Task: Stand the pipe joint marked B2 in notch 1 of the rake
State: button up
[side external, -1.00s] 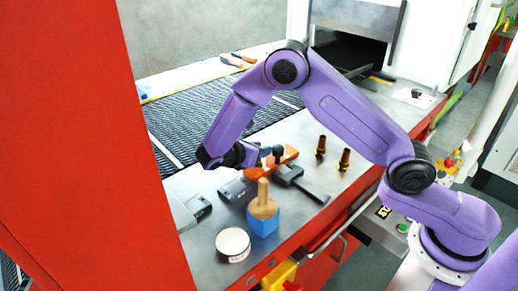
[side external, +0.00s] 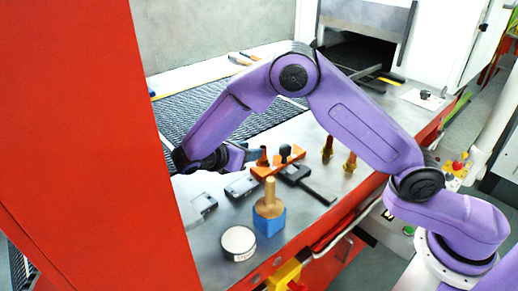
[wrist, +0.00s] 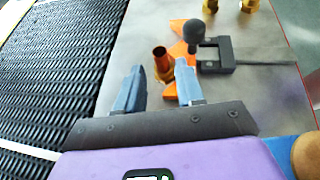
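The rake (side external: 290,160) is an orange bar lying on the metal bench. It also shows in the wrist view (wrist: 179,49). A copper-coloured pipe joint (wrist: 160,57) stands upright at the rake's near end; in the side view (side external: 262,156) it is at the left end. Its marking cannot be read, and which notch it is in cannot be told. My gripper (wrist: 160,66) is open, its blue fingers apart on either side of the pipe joint's near side, with a gap visible. Two other pipe joints (side external: 327,147) (side external: 350,163) stand upright to the right, apart from the rake.
A black clamp with a round knob (side external: 285,150) sits against the rake. A blue block with a wooden-handled tool (side external: 270,220), a round tin (side external: 238,242) and grey metal blocks (side external: 241,185) stand in front. The mesh belt (wrist: 50,70) runs behind.

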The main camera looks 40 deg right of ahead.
jog(key=shift+v, duration=1.75)
jog(key=shift+s+d+r, duration=0.1)
jog(key=shift+s+d+r, duration=0.1)
jog(key=shift+s+r, duration=0.05)
jog(key=shift+s, duration=0.05)
jog(key=s+d+r+m+y, duration=0.1)
jog(key=s+d+y, duration=0.3)
jog(key=s, duration=0.6)
jog(key=s+d+r+m+g+y, duration=0.1)
jog(key=s+d+m+y, duration=0.3)
jog(key=s, duration=0.6)
jog(key=s+d+r+m+g+y, duration=0.1)
jog(key=s+d+y, duration=0.3)
jog(key=s, duration=0.6)
jog(key=shift+s+d+m+y, duration=0.2)
jog(key=shift+m+y, duration=0.3)
jog(key=shift+m, duration=0.2)
